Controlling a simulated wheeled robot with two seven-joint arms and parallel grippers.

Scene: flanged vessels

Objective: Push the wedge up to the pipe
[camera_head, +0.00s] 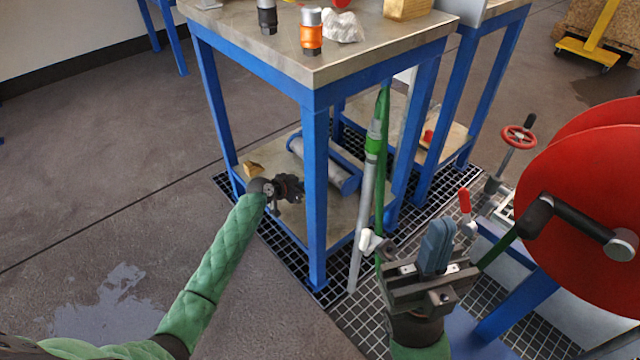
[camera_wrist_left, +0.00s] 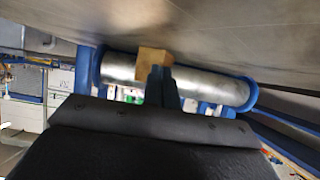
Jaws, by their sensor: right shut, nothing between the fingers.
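The pipe (camera_head: 322,163) is a grey cylinder with blue end flanges, lying on the lower shelf of the blue-framed table. It spans the left wrist view (camera_wrist_left: 215,88), which looks upside down. There a wooden wedge (camera_wrist_left: 154,61) shows against the pipe, partly behind my fingers; I cannot tell whether it touches the pipe. In the head view a wooden piece (camera_head: 253,169) lies left of the pipe; I cannot tell if it is the same one. My left gripper (camera_head: 298,187) is low by the shelf's near edge, its fingers (camera_wrist_left: 162,88) together. My right gripper (camera_head: 437,246) is shut and empty.
The blue table leg (camera_head: 314,200) stands just right of my left gripper. A grey pole with a green strap (camera_head: 367,185) stands between the arms. A red reel (camera_head: 580,195) is at the right.

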